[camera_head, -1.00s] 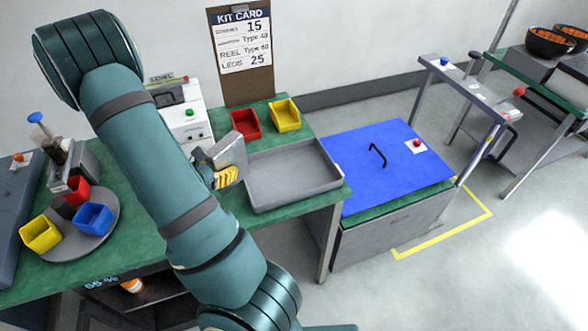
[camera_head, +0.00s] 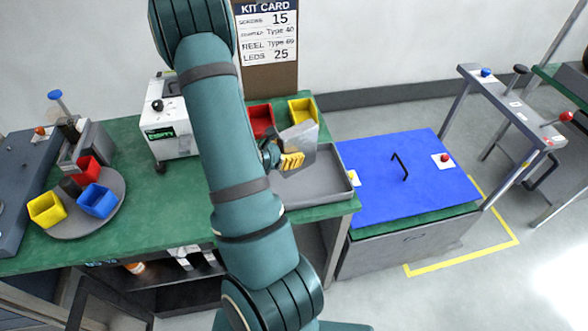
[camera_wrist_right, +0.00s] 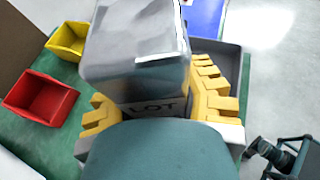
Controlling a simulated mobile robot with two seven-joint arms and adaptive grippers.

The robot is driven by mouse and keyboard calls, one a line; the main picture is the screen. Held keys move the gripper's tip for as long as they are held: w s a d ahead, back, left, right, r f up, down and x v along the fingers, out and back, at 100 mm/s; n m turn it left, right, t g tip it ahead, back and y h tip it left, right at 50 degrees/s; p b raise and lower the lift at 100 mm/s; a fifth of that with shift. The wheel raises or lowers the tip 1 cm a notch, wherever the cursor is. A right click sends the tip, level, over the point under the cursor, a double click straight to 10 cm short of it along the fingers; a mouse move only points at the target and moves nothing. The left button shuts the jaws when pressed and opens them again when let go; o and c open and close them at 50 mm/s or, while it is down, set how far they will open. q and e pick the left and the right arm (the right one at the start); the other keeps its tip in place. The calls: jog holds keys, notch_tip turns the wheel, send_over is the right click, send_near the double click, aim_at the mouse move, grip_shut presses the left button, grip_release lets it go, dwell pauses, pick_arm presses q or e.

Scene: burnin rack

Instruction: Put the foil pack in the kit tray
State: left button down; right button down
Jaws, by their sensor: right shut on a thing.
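The foil pack (camera_head: 304,138) is a silvery grey packet held by my right gripper (camera_head: 291,161), whose yellow fingers are shut on it. In the right wrist view the pack (camera_wrist_right: 135,48) fills the upper middle, with dark "LOT" lettering on its lower part. The yellow fingers (camera_wrist_right: 158,108) show on both sides of it. The kit tray (camera_head: 345,190) is a shallow grey tray on the green bench, partly hidden behind the pack and my arm. The pack appears above the tray's back left part; its exact height is unclear. My left gripper is not in view.
A red bin (camera_head: 262,119) and a yellow bin (camera_head: 303,108) stand behind the tray. A white tester (camera_head: 168,128) stands left of my arm. A blue mat (camera_head: 400,180) lies to the right. A round turntable (camera_head: 115,212) with small bins is at left.

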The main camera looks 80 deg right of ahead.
jog(key=shift+f+b, duration=0.4)
jog(key=shift+f, duration=2.35)
jog(key=shift+f, duration=0.1)
jog(key=c, duration=0.7)
grip_release()
jog(key=shift+w+a+r, duration=0.15)
jog(key=shift+r, duration=0.1)
jog(key=v, duration=1.1)
jog(key=shift+w+a+r+p, duration=0.1)
jog(key=shift+w+r+p, duration=0.05)
jog(key=shift+p, duration=0.25)
